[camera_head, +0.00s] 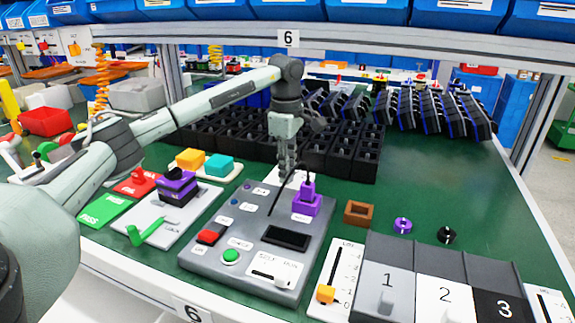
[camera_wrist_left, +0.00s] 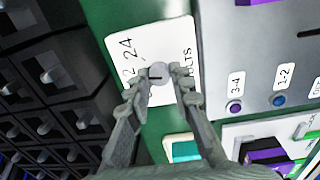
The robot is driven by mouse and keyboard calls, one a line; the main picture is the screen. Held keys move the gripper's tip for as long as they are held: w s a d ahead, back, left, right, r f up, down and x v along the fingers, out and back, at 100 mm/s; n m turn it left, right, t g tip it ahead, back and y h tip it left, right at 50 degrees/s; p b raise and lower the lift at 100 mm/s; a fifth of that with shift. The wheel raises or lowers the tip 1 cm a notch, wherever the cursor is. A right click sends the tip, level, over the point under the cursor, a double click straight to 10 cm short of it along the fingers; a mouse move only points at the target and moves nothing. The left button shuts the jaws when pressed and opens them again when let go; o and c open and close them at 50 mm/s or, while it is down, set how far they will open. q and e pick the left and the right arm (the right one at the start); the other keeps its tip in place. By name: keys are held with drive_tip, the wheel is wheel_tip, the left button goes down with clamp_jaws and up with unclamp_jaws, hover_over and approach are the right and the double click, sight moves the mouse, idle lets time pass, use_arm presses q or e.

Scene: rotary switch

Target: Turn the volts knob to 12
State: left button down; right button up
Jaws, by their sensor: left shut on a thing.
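The volts knob (camera_wrist_left: 158,70) is a small round grey knob with a dark pointer line. It sits on a white plate (camera_wrist_left: 122,42) on which "24", a "2" with its front partly covered, and "LTS" can be read. My left gripper (camera_wrist_left: 160,80) has its two fingers around the knob, one on each side, and is shut on it. In the head view my left gripper (camera_head: 287,170) reaches down behind the grey control box, and it hides the knob there. A bit of the white plate (camera_head: 271,178) shows beside it. My right gripper is in neither view.
The grey control box (camera_head: 318,228) with a purple plug (camera_head: 307,203) stands just in front of the gripper. Black bins (camera_head: 352,150) stand behind it. Orange and teal blocks (camera_head: 219,165) lie to the left.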

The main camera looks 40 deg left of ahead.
use_arm(q)
drive_tip(key=shift+n, duration=1)
drive_tip(key=c, duration=1.3)
unclamp_jaws()
drive_tip(key=shift+c, duration=0.2)
wheel_tip(320, 180, up, 12)
drive_tip(key=shift+s, duration=0.25)
drive_tip(key=shift+d, duration=0.1)
